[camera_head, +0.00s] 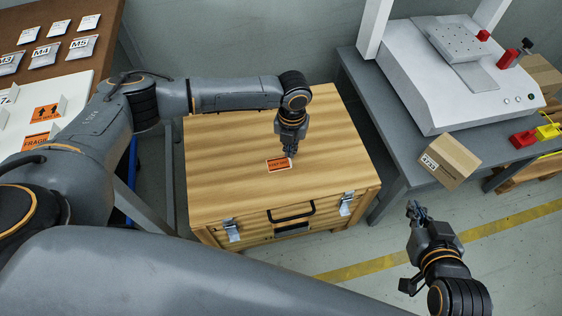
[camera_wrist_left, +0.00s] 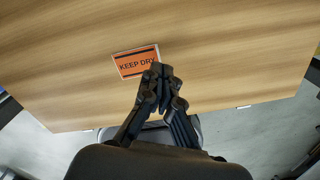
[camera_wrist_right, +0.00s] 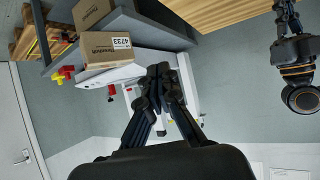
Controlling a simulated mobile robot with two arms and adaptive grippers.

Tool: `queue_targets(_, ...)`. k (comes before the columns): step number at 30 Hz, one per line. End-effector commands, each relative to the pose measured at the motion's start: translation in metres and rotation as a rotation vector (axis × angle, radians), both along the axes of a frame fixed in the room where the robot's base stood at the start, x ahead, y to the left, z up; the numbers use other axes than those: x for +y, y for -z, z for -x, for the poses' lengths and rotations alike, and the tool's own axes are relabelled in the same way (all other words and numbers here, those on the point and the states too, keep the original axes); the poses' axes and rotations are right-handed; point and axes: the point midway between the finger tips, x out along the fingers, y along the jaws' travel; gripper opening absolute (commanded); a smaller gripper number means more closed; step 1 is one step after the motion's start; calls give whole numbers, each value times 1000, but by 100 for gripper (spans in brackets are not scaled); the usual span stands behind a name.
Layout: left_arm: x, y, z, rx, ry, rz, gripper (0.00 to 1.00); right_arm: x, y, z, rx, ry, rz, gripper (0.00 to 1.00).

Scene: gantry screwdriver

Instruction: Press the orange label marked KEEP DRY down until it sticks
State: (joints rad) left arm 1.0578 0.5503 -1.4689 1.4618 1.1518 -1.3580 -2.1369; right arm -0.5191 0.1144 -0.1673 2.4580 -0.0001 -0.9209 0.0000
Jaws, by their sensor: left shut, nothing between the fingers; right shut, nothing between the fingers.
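The orange KEEP DRY label (camera_head: 278,165) lies on the top of a wooden case (camera_head: 230,140). In the left wrist view the label (camera_wrist_left: 137,62) lies flat as far as I can see, with its lower right corner near my fingertips. My left gripper (camera_head: 292,152) is shut and empty, pointing down over the label's right edge. In the left wrist view its fingertips (camera_wrist_left: 161,70) overlap that edge; I cannot tell whether they touch it. My right gripper (camera_head: 416,208) is shut and empty, in the air to the right of the case, away from the label.
A grey table (camera_head: 395,150) at the right bears a white machine (camera_head: 440,85) and a cardboard box (camera_head: 450,160). At the left, a board holds other orange labels (camera_head: 45,112), with bags (camera_head: 42,55) behind. The case has a black handle (camera_head: 291,212) and metal latches (camera_head: 232,230).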

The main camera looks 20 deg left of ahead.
Motion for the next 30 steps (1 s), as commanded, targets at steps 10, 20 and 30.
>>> queue_targets(10,0,2,0,0,0,0,0,1,-2,-2,-18,-1,-4,0)
queue_targets(20,0,6,0,0,0,0,0,4,-8,-6,-53,-5,-14,0)
queue_targets(30,0,9,0,0,0,0,0,6,-14,-11,-91,-9,-22,0)
